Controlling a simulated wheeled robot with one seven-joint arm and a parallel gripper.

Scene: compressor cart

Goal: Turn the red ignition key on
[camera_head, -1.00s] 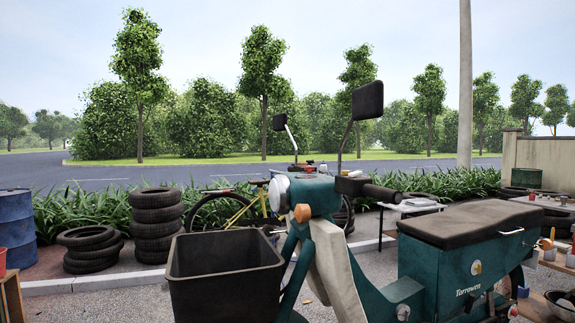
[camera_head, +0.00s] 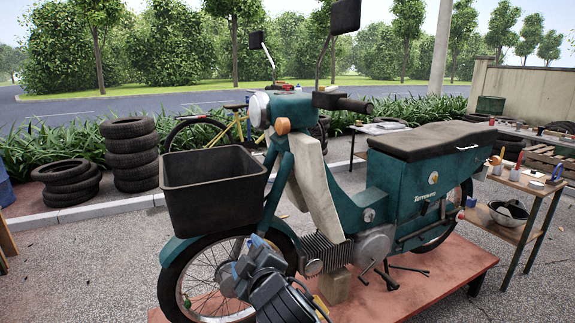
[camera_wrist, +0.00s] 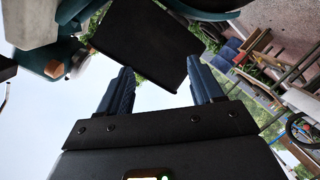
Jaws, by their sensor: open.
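A teal moped (camera_head: 400,190) stands on a reddish platform, its front wheel to the left. I cannot make out a red ignition key in either view. Round metal fittings show on its side, one below the seat (camera_head: 433,178) and one lower on the frame (camera_head: 369,214). My gripper (camera_head: 240,268) is in front of the front wheel, low and apart from the seat and handlebar. In the wrist view my gripper (camera_wrist: 163,80) is open, its two blue fingers wide apart with nothing between them. The black basket (camera_wrist: 148,45) lies beyond the fingertips.
The basket (camera_head: 215,195) and handlebar (camera_head: 340,103) stick out above my gripper. A reddish platform (camera_head: 440,280) carries the moped. A wooden bench (camera_head: 522,183) with tools and a bowl stands at right. Stacked tyres (camera_head: 132,155) stand at left. Pavement at front left is clear.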

